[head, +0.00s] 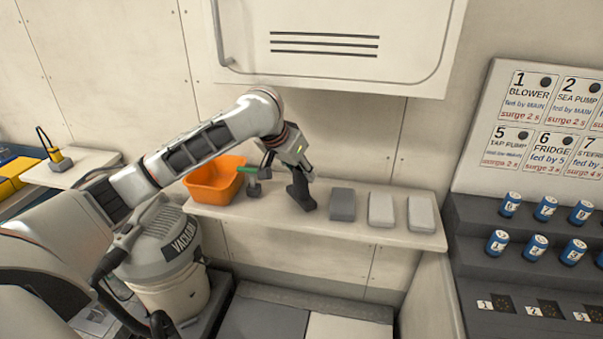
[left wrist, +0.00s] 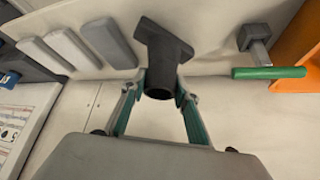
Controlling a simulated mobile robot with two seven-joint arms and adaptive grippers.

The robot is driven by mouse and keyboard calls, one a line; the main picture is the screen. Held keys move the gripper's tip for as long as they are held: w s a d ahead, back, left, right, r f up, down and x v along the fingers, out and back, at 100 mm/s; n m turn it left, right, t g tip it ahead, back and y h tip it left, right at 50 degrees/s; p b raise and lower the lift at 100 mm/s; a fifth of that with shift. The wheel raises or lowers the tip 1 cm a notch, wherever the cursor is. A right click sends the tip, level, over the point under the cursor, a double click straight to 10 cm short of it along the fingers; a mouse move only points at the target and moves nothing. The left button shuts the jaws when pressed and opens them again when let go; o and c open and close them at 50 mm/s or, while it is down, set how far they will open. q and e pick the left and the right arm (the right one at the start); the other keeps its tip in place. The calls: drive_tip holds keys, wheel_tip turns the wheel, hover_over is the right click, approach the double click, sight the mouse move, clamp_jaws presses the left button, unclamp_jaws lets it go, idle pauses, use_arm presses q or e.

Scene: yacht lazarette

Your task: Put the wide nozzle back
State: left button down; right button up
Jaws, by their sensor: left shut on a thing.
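The wide nozzle (head: 301,193) is dark grey with a flared foot and a round neck. My left gripper (head: 303,167) is shut on its neck. The nozzle is upright at the wall shelf (head: 290,217), foot down, between a green-handled tool and a grey block. I cannot tell whether its foot touches the shelf. In the left wrist view the nozzle (left wrist: 163,50) sits between the two fingertips (left wrist: 160,88). The vacuum (head: 170,255), a light canister with a dark label band, stands below at the left, partly hidden by my left arm. My right gripper is not in view.
An orange bin (head: 213,184) and the green-handled tool (head: 253,182) stand left of the nozzle. A dark grey block (head: 342,205) and two lighter ones (head: 380,209) (head: 421,214) lie to its right. A locker door (head: 330,70) is above. Stepped racks with blue cans (head: 535,247) are at right.

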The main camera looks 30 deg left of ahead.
use_arm(q)
drive_tip(key=shift+w+a+f, duration=0.15)
drive_tip(key=shift+w+f, duration=0.25)
drive_tip(key=shift+f, duration=0.15)
drive_tip(key=shift+f, duration=0.1)
drive_tip(key=c, duration=1.5)
unclamp_jaws()
drive_tip(key=shift+s+r, duration=0.15)
drive_tip(key=shift+r, duration=0.3)
drive_tip(key=v, duration=1.1)
drive_tip(key=shift+s+r, duration=0.1)
drive_tip(key=shift+s, duration=0.1)
